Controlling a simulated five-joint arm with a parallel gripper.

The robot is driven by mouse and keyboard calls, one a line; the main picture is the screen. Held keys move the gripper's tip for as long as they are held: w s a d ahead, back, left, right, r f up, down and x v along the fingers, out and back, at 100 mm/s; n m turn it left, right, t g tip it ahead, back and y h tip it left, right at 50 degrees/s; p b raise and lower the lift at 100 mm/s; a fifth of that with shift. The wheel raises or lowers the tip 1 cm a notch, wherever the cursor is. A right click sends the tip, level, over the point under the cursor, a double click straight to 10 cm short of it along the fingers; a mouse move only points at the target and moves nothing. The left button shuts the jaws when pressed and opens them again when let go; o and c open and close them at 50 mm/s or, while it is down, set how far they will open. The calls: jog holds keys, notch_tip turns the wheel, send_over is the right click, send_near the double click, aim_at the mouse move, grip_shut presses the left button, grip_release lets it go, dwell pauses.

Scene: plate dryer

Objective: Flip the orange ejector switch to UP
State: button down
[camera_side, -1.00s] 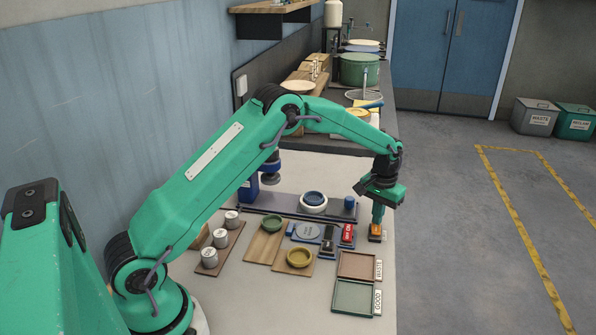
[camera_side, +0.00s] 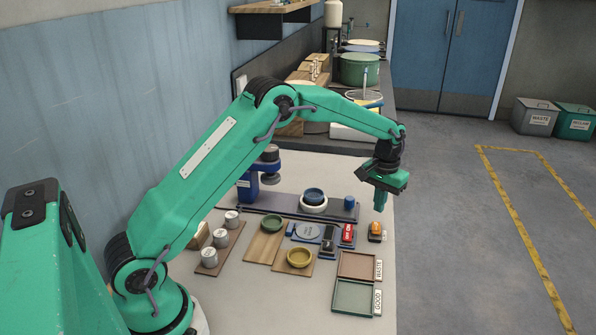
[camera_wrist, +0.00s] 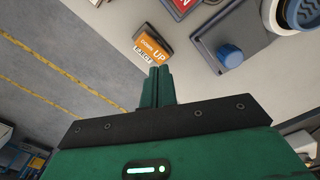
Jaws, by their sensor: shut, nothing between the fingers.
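The orange ejector switch (camera_side: 375,227) sits in a dark base near the right edge of the bench. In the wrist view the orange rocker (camera_wrist: 153,48) shows the words DOWN and UP, with an EJECT label (camera_wrist: 143,54) beside it. I cannot tell for sure which way the rocker is tipped. My gripper (camera_side: 380,207) is shut and empty, with its fingers pointing down above the switch and apart from it. In the wrist view the closed fingertips (camera_wrist: 160,71) lie just below the switch in the picture.
A red switch (camera_side: 348,233) stands left of the orange one. A blue knob (camera_side: 349,203) and a blue ring on a white seat (camera_side: 313,198) are behind it. Brown (camera_side: 358,265) and green trays (camera_side: 356,297) lie in front. The floor is open to the right.

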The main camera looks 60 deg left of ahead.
aim_at(376, 224)
jog(key=shift+r, duration=1.4)
jog(key=s+d+r+m+t, duration=0.1)
jog(key=s+r+t, duration=0.2)
jog(key=s+r, duration=1.35)
jog(key=s+d+f+m+t, duration=0.1)
jog(key=s+m+t, duration=0.1)
jog(key=s, duration=1.7)
jog(key=shift+f+t, duration=0.25)
jog(key=shift+t, duration=0.05)
